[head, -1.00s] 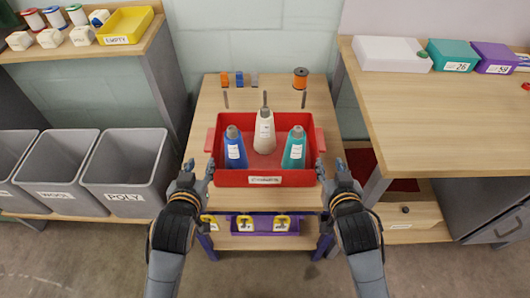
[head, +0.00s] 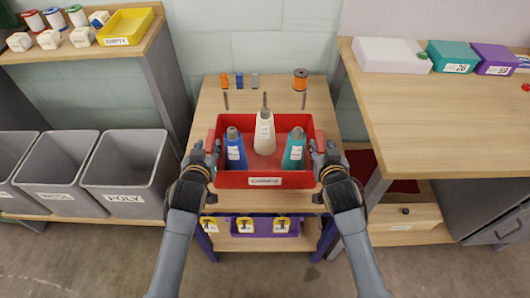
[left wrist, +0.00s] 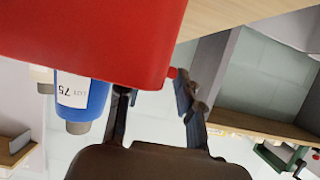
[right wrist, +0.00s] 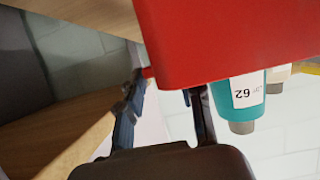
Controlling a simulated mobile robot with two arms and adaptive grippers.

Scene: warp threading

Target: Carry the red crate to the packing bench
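The red crate (head: 228,181) stands level on a small wooden table (head: 211,103), with a blue, a cream and a teal yarn cone upright inside. My left gripper (head: 206,148) is at its left handle and my right gripper (head: 325,150) at its right handle. In the left wrist view the crate (left wrist: 90,35) fills the upper left, and my fingers stand apart at its end. The right wrist view shows the crate (right wrist: 220,40) and fingers also apart. The crate hides parts of the fingertips. No bench in view is readably marked as the packing bench.
A wooden bench (head: 450,120) is at right, with white, teal and purple boxes at its back. A left shelf holds spools and a yellow tray (head: 126,26); grey bins (head: 125,170) stand below. Small spools and upright pegs are behind the crate.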

